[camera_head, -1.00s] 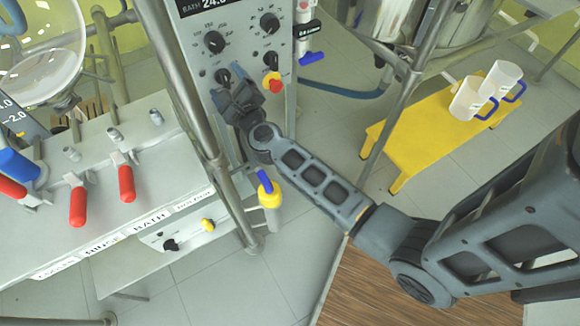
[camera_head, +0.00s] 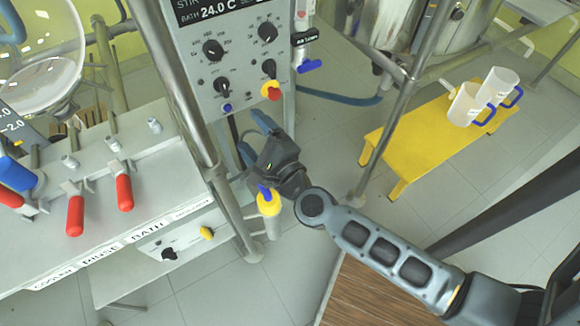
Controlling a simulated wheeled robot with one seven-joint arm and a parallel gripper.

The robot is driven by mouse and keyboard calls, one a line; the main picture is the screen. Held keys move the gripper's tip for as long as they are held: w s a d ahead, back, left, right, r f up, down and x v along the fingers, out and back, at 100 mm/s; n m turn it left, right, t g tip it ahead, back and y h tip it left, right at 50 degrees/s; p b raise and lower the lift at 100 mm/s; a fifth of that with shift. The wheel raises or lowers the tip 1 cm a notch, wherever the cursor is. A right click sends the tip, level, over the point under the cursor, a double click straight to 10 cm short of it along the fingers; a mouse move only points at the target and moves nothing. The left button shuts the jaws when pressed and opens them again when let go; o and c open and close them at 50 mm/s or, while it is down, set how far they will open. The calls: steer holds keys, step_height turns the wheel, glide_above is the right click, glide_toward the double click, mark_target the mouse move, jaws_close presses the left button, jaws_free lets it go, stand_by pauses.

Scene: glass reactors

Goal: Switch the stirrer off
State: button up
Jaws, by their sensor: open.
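The stirrer control panel (camera_head: 240,60) is a grey upright box with a dark display reading "STI…", cut off at the top, above "BATH 24.0 C". It has two upper dial knobs, left (camera_head: 213,50) and right (camera_head: 267,32), and two lower black knobs, left (camera_head: 222,85) and right (camera_head: 268,69). A small blue button (camera_head: 227,108) sits under the lower left knob. A red button on a yellow base (camera_head: 270,91) sits at the lower right. The small labels are unreadable. My gripper (camera_head: 253,135) is open and empty, below the panel and apart from the knobs.
A yellow-and-blue valve handle (camera_head: 268,200) is close below my gripper. A steel post (camera_head: 188,100) runs left of the panel. A bench with red-handled valves (camera_head: 124,192) stands left. A yellow stool (camera_head: 415,130) with white jugs is at right. Bare floor lies between.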

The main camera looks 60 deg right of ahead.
steer(key=s+a+r+n+y+p, duration=0.1)
steer(key=s+a+r+n, duration=0.1)
steer(key=s+n, duration=0.4)
steer(key=s+a+r+n+y, duration=0.2)
steer(key=s+a+n, duration=0.3)
steer(key=n, duration=0.2)
steer(key=shift+s+a+r+t+y+p, duration=0.3)
steer(key=shift+s+r+t+p, duration=0.1)
steer(key=s+a+r+n+g+y, duration=0.1)
steer(key=s+a+r+n+y, duration=0.1)
steer(key=s+r+n, duration=0.2)
steer(key=s+a+r+n+y, duration=0.2)
steer(key=s+n, duration=0.6)
steer(key=n, duration=0.4)
step_height(320, 180, up, 2)
steer(key=shift+s+a+r+n+g+y+p, duration=0.1)
steer(key=shift+s+a+n+g+y+p, duration=0.25)
steer(key=shift+a, duration=0.35)
